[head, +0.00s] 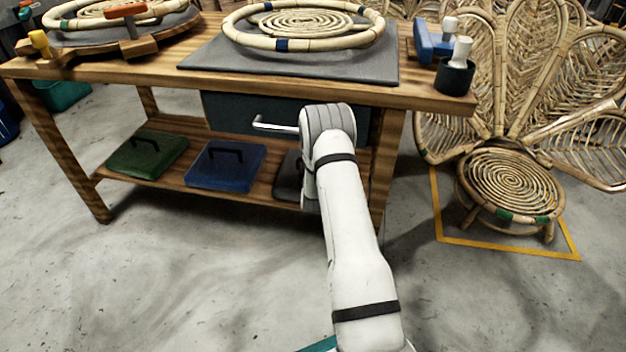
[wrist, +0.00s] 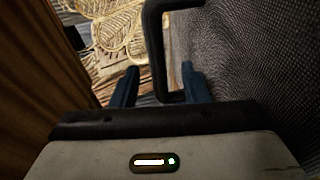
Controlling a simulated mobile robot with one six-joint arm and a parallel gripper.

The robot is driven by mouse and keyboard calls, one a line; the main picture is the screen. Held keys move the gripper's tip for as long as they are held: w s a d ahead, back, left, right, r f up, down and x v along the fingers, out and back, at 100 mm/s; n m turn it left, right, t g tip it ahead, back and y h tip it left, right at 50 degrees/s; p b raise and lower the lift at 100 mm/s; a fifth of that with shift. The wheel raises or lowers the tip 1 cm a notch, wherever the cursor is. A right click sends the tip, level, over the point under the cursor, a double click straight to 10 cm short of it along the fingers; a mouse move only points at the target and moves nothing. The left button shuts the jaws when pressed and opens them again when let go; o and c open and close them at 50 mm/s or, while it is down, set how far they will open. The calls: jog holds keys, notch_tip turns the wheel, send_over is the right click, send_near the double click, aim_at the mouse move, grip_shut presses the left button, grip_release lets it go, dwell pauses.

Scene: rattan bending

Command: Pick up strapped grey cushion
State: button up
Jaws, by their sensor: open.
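The strapped grey cushion (head: 289,176) lies on the workbench's lower shelf at the right, mostly hidden behind my arm in the head view. In the wrist view the grey cushion (wrist: 245,60) fills the right side as a woven dark grey surface. Its black strap (wrist: 157,50) stands out from it as a loop. My gripper (wrist: 160,68) is open, with its two blue fingers apart. The strap shows between the fingers, and I cannot tell whether either finger touches it. My gripper is hidden behind my arm in the head view.
A blue cushion (head: 224,165) and a green cushion (head: 148,154) lie further left on the lower shelf (head: 120,188). A drawer with a metal handle (head: 275,127) hangs above. A table leg (head: 387,160) stands close right of my arm. A rattan chair (head: 510,185) is at right.

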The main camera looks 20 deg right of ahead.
jog(key=shift+w, duration=0.25)
jog(key=shift+c, duration=0.5)
grip_shut()
